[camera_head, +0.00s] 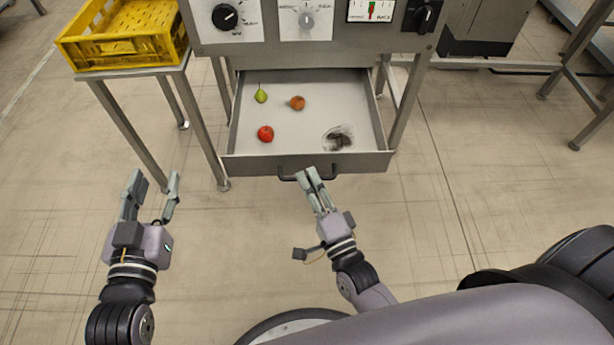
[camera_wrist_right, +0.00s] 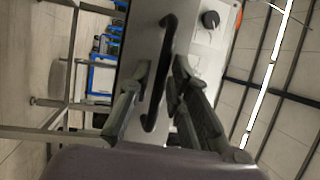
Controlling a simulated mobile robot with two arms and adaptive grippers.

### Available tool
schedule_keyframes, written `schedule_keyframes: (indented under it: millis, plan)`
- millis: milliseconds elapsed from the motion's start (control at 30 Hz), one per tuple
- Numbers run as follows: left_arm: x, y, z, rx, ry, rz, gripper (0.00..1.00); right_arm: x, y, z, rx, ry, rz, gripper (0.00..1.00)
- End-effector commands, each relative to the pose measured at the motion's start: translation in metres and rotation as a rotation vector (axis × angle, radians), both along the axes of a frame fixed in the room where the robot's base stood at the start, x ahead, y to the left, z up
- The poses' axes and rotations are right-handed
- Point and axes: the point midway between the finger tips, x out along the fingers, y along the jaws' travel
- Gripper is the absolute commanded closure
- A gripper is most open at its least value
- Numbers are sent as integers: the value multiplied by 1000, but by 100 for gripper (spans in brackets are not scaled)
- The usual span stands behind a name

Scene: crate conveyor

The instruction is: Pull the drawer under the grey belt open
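The grey drawer (camera_head: 310,163) under the grey machine is pulled well out and shows its inside. Its dark bar handle (camera_head: 334,172) is on the front panel, and it also shows in the right wrist view (camera_wrist_right: 155,100). My right gripper (camera_head: 307,174) is at the handle. In the right wrist view its two fingers (camera_wrist_right: 162,66) stand on either side of the bar, with some space between them and the bar. My left gripper (camera_head: 152,178) is open and empty, left of the drawer and apart from it.
In the drawer lie a green pear (camera_head: 261,96), a brownish-orange round item (camera_head: 297,103), a red apple-like fruit (camera_head: 265,134) and a dark item in a clear wrap or dish (camera_head: 339,138). A yellow crate (camera_head: 120,52) stands on a side table. The floor before the drawer is clear.

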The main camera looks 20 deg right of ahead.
Motion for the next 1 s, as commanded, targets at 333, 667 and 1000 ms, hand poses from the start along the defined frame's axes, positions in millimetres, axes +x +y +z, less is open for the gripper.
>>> schedule_keyframes:
  millis: [333, 667, 1000]
  plan:
    - [0, 0, 0, 0, 0, 0, 60, -72, -8, -14, -1, 6, 2, 82]
    - [0, 0, 0, 0, 0, 0, 60, -103, -13, -18, 0, 2, 0, 82]
    - [0, 0, 0, 0, -1, 0, 60, -103, -13, -18, 0, 2, 0, 82]
